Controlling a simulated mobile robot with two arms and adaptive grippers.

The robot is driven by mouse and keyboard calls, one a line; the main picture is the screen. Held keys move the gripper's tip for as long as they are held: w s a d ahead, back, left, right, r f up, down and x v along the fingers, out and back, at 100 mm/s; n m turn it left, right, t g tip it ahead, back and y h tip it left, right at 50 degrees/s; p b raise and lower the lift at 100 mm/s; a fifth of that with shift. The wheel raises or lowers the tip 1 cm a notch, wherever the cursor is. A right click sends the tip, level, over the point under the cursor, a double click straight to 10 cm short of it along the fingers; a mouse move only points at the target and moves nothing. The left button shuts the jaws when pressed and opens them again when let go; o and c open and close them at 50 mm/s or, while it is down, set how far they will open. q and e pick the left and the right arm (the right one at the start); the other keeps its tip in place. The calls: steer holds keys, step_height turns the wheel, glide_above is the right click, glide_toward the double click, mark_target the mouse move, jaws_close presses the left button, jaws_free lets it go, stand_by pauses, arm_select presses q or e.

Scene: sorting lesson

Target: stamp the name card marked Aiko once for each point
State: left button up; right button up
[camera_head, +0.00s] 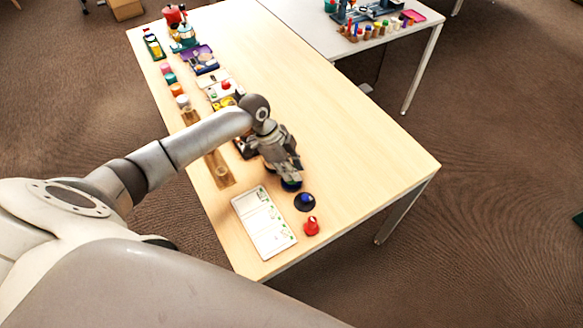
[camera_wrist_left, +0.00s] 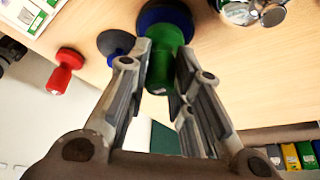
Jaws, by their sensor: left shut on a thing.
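My left gripper (camera_head: 287,170) is shut on a stamp with a green handle (camera_wrist_left: 168,55) and a round blue base (camera_head: 291,185), above or at the table right of the card sheet. The white sheet of cards (camera_head: 263,222) with green marks lies near the table's front end; its corner shows in the wrist view (camera_wrist_left: 28,16). The names on it are too small to read. A red stamp-like piece (camera_head: 311,227) stands right of the sheet, also in the wrist view (camera_wrist_left: 66,70). A dark round piece with a blue part (camera_head: 304,202) is between it and my gripper. My right gripper is out of view.
Along the table's left side stand several coloured jars (camera_head: 177,90), trays and a wooden holder (camera_head: 219,170). The table's right half (camera_head: 360,150) is clear. A second white table (camera_head: 330,35) with coloured items stands behind at the right.

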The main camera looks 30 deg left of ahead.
arm_select(q)
steer(key=shift+f+b, duration=0.3)
steer(key=shift+f, duration=0.2)
stand_by(0.4)
steer(key=shift+f, duration=0.1)
stand_by(1.2)
step_height(320, 180, up, 7)
steer(key=p, duration=0.7)
